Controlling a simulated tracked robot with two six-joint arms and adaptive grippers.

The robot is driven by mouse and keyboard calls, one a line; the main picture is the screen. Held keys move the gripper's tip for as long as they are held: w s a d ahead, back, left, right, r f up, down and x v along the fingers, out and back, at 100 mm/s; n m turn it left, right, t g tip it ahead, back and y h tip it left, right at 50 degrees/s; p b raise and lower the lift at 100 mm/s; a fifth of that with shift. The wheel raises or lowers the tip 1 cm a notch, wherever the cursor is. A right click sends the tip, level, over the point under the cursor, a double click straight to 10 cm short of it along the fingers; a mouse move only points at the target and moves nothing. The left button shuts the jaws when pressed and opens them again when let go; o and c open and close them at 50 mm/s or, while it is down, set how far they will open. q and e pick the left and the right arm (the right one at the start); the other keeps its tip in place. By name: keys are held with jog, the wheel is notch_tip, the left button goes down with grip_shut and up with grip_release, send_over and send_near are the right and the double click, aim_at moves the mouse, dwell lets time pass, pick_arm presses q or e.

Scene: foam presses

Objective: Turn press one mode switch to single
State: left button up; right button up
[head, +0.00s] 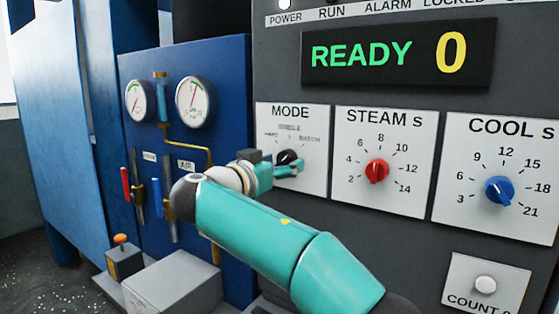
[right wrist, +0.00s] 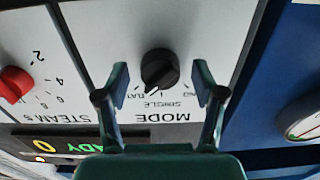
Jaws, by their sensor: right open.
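The press one mode switch is a black knob (head: 288,157) on the white MODE plate (head: 315,185), under the display. My right gripper (head: 282,169) is at the knob, partly covering it in the head view. In the right wrist view the knob (right wrist: 160,69) shows upside down between the two fingers of my open right gripper (right wrist: 161,76), with a gap on each side. My left gripper is out of view.
The display (head: 398,53) reads READY 0. A red STEAM knob (head: 377,171) and a blue COOL knob (head: 499,191) are to the right. A blue panel with two gauges (head: 194,102) and valve levers stands to the left. A white button (head: 485,284) is lower right.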

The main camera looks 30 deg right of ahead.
jog(key=shift+d, duration=0.1)
jog(key=c, duration=1.2)
jog(key=shift+o, duration=0.2)
jog(key=shift+n, duration=0.5)
jog(key=n, duration=0.3)
jog(key=shift+n, duration=0.3)
jog(key=shift+r+n+p, duration=0.1)
jog(key=shift+n+p, duration=0.5)
jog(key=shift+n, duration=1.6)
